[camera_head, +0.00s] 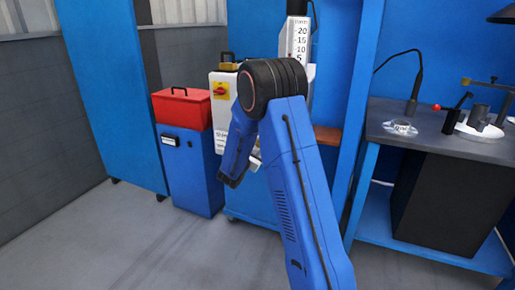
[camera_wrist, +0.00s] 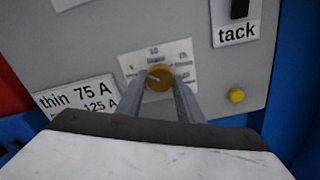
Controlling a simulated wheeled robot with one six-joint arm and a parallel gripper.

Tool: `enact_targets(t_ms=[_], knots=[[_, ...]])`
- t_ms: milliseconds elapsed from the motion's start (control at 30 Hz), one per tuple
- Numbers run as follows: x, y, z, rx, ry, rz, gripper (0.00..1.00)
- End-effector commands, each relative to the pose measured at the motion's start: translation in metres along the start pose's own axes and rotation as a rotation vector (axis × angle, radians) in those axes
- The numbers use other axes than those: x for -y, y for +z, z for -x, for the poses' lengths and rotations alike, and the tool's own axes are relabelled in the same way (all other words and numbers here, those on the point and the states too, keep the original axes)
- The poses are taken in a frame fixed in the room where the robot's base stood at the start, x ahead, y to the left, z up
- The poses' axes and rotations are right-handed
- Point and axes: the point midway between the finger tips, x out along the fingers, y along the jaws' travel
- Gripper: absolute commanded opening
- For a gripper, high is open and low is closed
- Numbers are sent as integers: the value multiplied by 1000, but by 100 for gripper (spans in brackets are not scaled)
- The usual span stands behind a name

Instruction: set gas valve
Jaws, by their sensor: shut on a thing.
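A round yellow-brown knob (camera_wrist: 160,76) sits on a small white scale plate (camera_wrist: 184,57) on a grey panel in the wrist view. My gripper (camera_wrist: 157,86) is shut on this knob, one finger on each side. A pale pointer mark shows on the knob's left part; its exact reading is too small to tell. In the head view my arm blocks the gripper and the knob. A tall white flow scale (camera_head: 298,42) marked 20, 15 and 5 stands behind my arm; its lower part is hidden. I cannot tell whether the held knob is the gas valve.
A red-and-yellow switch (camera_head: 220,90) and a red toolbox (camera_head: 181,108) are left of my arm. A workbench (camera_head: 455,142) stands right.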

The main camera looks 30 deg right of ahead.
Motion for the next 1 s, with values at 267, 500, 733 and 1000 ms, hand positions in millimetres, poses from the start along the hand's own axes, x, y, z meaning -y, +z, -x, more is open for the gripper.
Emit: enact_targets(t_ms=[267,500,733,1000], knots=[[0,-1,1,-1,0,-261,11],[0,-1,1,-1,-1,-487,11],[0,-1,1,-2,-1,-681,11],[0,-1,1,-2,-2,-841,11]])
